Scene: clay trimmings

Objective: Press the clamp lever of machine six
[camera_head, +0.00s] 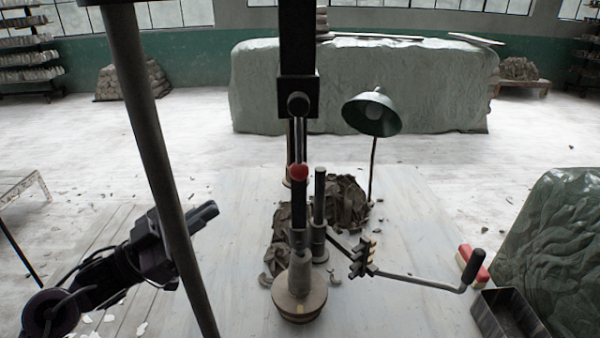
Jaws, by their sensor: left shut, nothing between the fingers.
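A lever with a red ball knob (299,172) hangs from a pivot on the dark upright column (298,45) of a machine in the middle of the head view. I take it for the clamp lever; I see no machine number. Below it stand a round grey base with a cone (299,285) and a short round post (319,215). My left gripper (213,212) is shut and empty, left of the knob and lower in the picture, clear of the lever. A slanting grey pole (152,150) hides part of its arm. My right gripper is not in view.
A cranked handle (420,284) sticks out to the right of the base. A green lamp (371,113) and a heap of clay trimmings (345,200) stand behind.

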